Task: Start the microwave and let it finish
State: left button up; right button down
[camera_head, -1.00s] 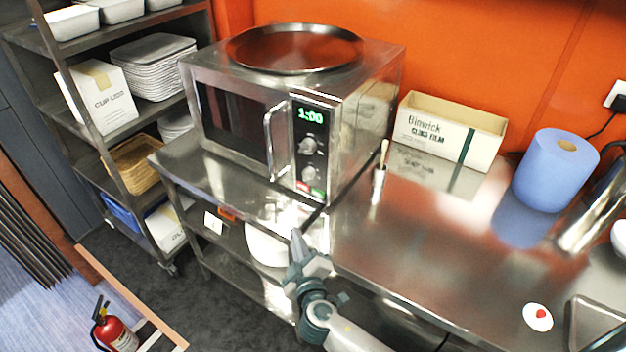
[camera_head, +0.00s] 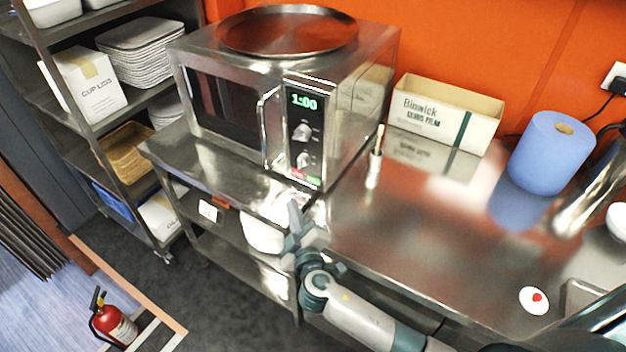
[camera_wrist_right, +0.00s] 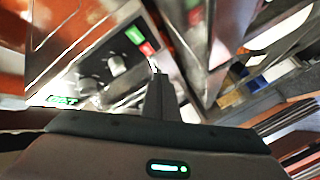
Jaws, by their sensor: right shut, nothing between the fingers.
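The steel microwave (camera_head: 225,110) stands on the steel counter with its door closed. Two knobs sit below the display, with a red button (camera_head: 297,174) and a green button (camera_head: 313,182) at the panel's bottom. My right gripper (camera_head: 294,208) is shut and empty, just below and in front of the panel. In the right wrist view the shut fingertips (camera_wrist_right: 157,72) point toward the panel, close to the red button (camera_wrist_right: 146,48) and green button (camera_wrist_right: 133,35); contact cannot be told. My left gripper is out of view.
A round steel tray (camera_head: 287,32) lies on the microwave. A brush-like tool in a holder (camera_head: 375,165), a film box (camera_head: 445,113) and a blue roll (camera_head: 551,153) stand on the counter to the right. Shelves (camera_head: 100,130) stand at left. A fire extinguisher (camera_head: 113,322) is on the floor.

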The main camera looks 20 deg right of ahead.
aim_at(313, 180)
jog(key=w+d, duration=0.4)
jog(key=d, duration=0.1)
jog(key=shift+w+d, duration=0.2)
jog(key=shift+d, duration=0.15)
jog(key=shift+w+d, duration=0.1)
dwell(2.0)
jog(key=shift+w+d+b, duration=0.15)
jog(key=shift+d+b, duration=0.05)
jog(key=shift+b, duration=0.15)
